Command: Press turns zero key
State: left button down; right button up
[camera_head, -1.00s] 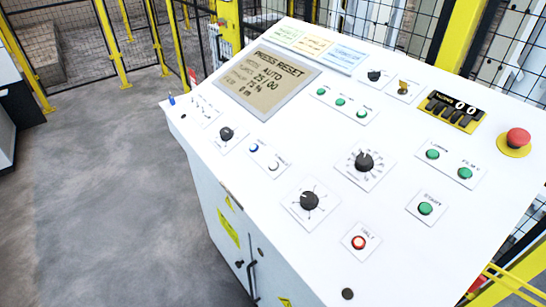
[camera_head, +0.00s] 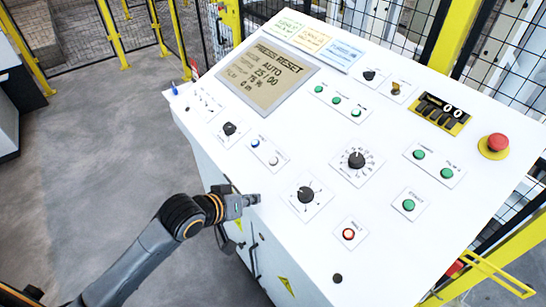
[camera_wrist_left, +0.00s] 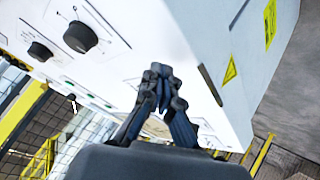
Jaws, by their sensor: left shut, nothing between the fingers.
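The turns counter (camera_head: 441,113) is a yellow and black unit at the upper right of the white sloping control panel (camera_head: 300,150). Its display shows two zeros, with a row of dark keys beside and below it. The key labels are too small to read. My left gripper (camera_head: 255,199) is shut and empty at the panel's near left edge, well away from the counter. In the left wrist view its closed fingertips (camera_wrist_left: 160,74) are in front of the panel's edge; I cannot tell whether they touch it. My right gripper is not in view.
A red emergency button (camera_head: 496,143) stands right of the counter. A screen (camera_head: 266,73) reads PRESS RESET. Yellow-framed mesh fencing surrounds the area.

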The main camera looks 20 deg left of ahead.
pick_arm(q)
jog(key=w+a+r+n+t+h, duration=0.1)
jog(key=w+r+n+t+h, duration=0.1)
jog(key=w+r, duration=0.6)
notch_tip(320, 180, up, 4)
jog(key=shift+w+a+r+n+t+h, duration=0.1)
jog(key=shift+w+a+n+t+h, duration=0.25)
jog(key=shift+n, duration=0.15)
jog(key=b, duration=0.7)
send_over(273, 161)
jog(key=s+a, duration=0.2)
jog(key=s, duration=0.1)
jog(key=f, duration=0.6)
jog(key=shift+w+a+f, duration=0.1)
jog(key=shift+w+f, duration=0.1)
jog(key=shift+f, duration=0.1)
jog(key=shift+w+f+p, duration=0.15)
jog(key=shift+f+p, duration=0.05)
jog(key=shift+p, duration=0.15)
jog(key=shift+w+d+f, duration=0.25)
jog(key=shift+d+f, duration=0.1)
jog(key=shift+f, duration=0.25)
jog(key=shift+f, duration=0.1)
